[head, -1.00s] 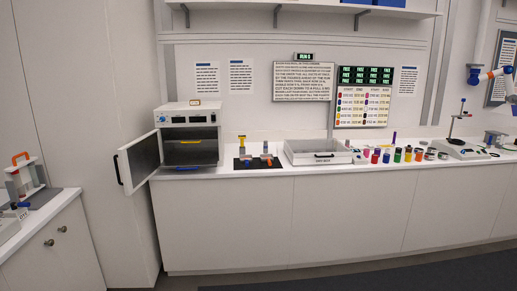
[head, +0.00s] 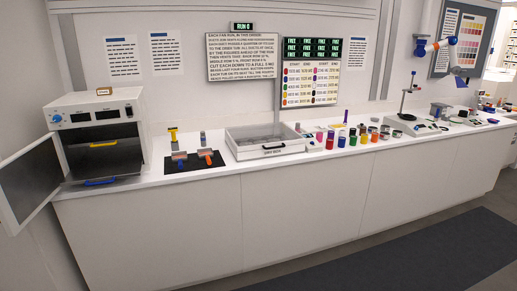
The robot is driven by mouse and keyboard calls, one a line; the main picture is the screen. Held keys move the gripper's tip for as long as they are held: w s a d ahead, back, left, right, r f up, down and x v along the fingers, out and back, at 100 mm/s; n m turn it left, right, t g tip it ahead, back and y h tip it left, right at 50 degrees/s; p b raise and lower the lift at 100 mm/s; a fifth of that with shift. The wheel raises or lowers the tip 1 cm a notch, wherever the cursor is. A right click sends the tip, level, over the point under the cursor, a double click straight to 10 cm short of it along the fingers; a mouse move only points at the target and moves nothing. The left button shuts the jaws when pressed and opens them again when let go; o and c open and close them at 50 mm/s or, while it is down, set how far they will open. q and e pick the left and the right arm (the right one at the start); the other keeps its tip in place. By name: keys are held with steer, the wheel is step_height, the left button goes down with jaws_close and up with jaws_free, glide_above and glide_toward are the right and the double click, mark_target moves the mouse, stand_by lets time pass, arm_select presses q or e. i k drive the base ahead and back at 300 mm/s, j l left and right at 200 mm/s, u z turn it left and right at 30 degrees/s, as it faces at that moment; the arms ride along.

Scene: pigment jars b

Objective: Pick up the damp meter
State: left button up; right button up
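I cannot tell for sure which item is the damp meter; the items on the counter are small from here. A yellow-topped upright tool (head: 173,138) and a grey upright piece (head: 203,140) stand at the back of a black mat (head: 190,168). An orange-handled tool (head: 207,155) lies on that mat. A small pale device (head: 312,144) sits just right of the wide tray. Neither of my grippers shows in the head view.
A white oven (head: 97,108) has its door (head: 30,175) swung open at the left. A wide white tray (head: 265,151), several coloured jars (head: 330,140) and a stand (head: 405,100) line the white counter (head: 225,177). The floor in front is clear.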

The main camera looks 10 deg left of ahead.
mark_target(173, 139)
steer(key=i+j, duration=0.15)
steer(key=i, duration=0.4)
steer(key=i+j+u, duration=0.15)
steer(key=i, duration=0.4)
steer(key=i+j, duration=0.15)
steer(key=i, duration=0.4)
